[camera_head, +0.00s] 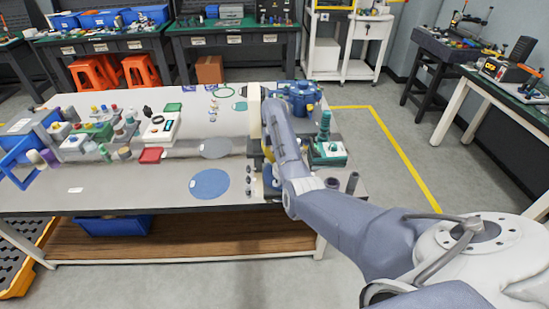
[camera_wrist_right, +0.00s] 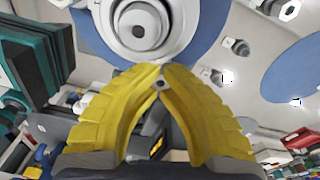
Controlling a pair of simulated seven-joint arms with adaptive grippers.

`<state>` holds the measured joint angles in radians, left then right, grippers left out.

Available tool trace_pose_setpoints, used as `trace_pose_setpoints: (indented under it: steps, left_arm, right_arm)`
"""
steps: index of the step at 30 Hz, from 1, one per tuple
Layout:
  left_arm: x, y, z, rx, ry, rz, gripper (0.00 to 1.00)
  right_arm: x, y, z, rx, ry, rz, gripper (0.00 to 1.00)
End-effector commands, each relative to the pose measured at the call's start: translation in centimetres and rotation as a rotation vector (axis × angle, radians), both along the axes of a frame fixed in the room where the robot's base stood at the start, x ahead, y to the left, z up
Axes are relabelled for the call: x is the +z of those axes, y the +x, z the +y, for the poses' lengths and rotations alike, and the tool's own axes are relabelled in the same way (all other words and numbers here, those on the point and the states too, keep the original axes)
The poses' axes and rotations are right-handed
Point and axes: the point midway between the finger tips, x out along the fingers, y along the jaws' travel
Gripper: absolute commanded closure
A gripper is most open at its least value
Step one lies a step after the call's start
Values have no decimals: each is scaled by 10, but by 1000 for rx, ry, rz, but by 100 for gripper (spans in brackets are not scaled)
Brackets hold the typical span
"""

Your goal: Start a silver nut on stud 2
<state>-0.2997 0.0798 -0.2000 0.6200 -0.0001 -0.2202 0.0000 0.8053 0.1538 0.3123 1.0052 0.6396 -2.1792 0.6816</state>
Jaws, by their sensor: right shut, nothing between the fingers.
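My right gripper (camera_head: 267,152) is partly hidden by its own arm over the right part of the grey table. Small silver nuts show in the wrist view, one (camera_wrist_right: 237,47) to the right of the fingertips and another (camera_wrist_right: 290,10) near the top right. In the head view small silver parts (camera_head: 249,181) stand left of the arm. A round pale part with a dark centre (camera_wrist_right: 143,25) lies beyond the fingertips. I cannot make out stud 2. My left gripper does not show.
A blue housing (camera_head: 300,97) stands at the table's back right, with a green device (camera_head: 327,152) in front of it. Blocks and bottles crowd the left. The front left is mostly clear.

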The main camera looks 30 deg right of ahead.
Motion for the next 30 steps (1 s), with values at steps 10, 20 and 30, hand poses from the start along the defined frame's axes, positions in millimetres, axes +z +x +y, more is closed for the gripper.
trace_pose_setpoints:
  steps: [10, 20, 30]
  left_arm:
    - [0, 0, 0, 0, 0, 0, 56]
    - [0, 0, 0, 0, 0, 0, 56]
    - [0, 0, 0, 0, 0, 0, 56]
  right_arm:
    - [-4, -2, 2, -47, 3, 7, 100]
    - [-5, -2, 5, -294, 7, 9, 100]
    - [-8, -4, 6, -390, 6, 17, 78]
